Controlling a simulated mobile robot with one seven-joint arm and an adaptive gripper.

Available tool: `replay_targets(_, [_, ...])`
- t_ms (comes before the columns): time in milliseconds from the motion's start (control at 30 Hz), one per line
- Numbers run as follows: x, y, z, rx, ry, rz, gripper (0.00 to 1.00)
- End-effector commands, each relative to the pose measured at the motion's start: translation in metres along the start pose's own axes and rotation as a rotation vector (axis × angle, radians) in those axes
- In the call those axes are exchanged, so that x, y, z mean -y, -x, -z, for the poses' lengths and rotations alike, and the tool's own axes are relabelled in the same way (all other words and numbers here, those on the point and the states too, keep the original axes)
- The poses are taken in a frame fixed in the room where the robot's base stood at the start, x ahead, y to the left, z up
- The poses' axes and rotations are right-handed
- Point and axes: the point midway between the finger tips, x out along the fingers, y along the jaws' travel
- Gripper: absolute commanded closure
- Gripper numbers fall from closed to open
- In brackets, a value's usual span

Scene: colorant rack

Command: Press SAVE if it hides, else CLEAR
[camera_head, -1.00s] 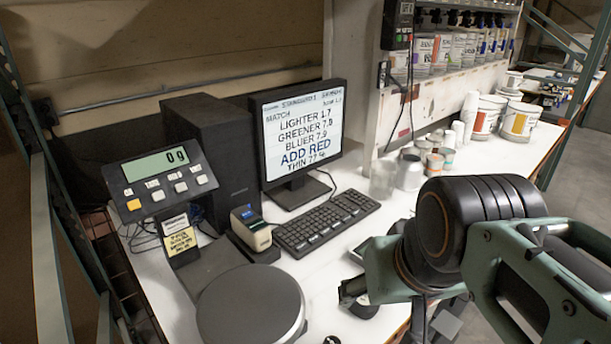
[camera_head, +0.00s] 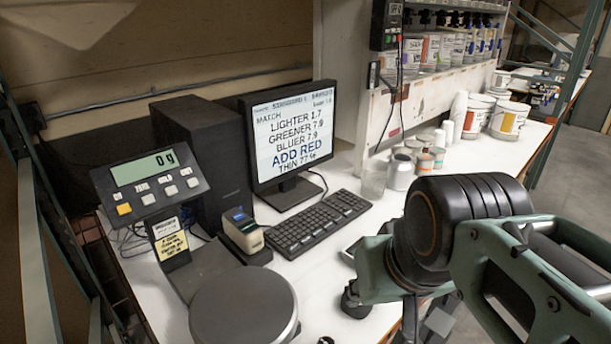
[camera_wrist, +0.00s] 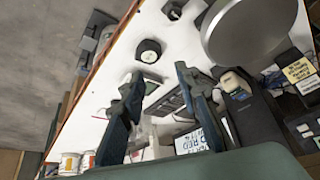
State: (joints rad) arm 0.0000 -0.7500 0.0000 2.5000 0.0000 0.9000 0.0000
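The monitor (camera_head: 295,135) reads MATCH, LIGHTER 1.7, GREENER 7.9, BLUER 7.9, ADD RED and THIN with about 77%. I cannot make out a SAVE or CLEAR label. The scale's display panel (camera_head: 150,185) shows 0 g and has a yellow button and several pale ones with tiny labels. A small beige device (camera_head: 243,230) with a blue screen stands left of the keyboard (camera_head: 318,222). In the wrist view my gripper (camera_wrist: 158,75) is open and empty above the table, its fingers framing the keyboard area. In the head view my wrist hides the fingers.
The round scale pan (camera_head: 243,305) is at the front, bare. A black round thing with a pale face (camera_wrist: 148,50) lies near the table edge. Jars and cups (camera_head: 401,172) stand right of the monitor. A black box (camera_head: 390,25) hangs on the rack post. A computer tower (camera_head: 203,150) stands behind.

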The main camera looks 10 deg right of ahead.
Motion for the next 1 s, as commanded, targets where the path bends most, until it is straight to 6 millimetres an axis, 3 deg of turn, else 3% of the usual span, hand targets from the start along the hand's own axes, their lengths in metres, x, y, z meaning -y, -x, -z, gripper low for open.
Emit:
replay_targets(33, [0.0000, 0.0000, 0.0000, 0.000, 0.000, 0.000, 0.78])
replay_targets(233, [0.0000, 0.0000, 0.0000, 0.000, 0.000, 0.000, 1.00])
replay_targets(1000, [0.0000, 0.0000, 0.0000, 0.000, 0.000, 0.000, 1.00])
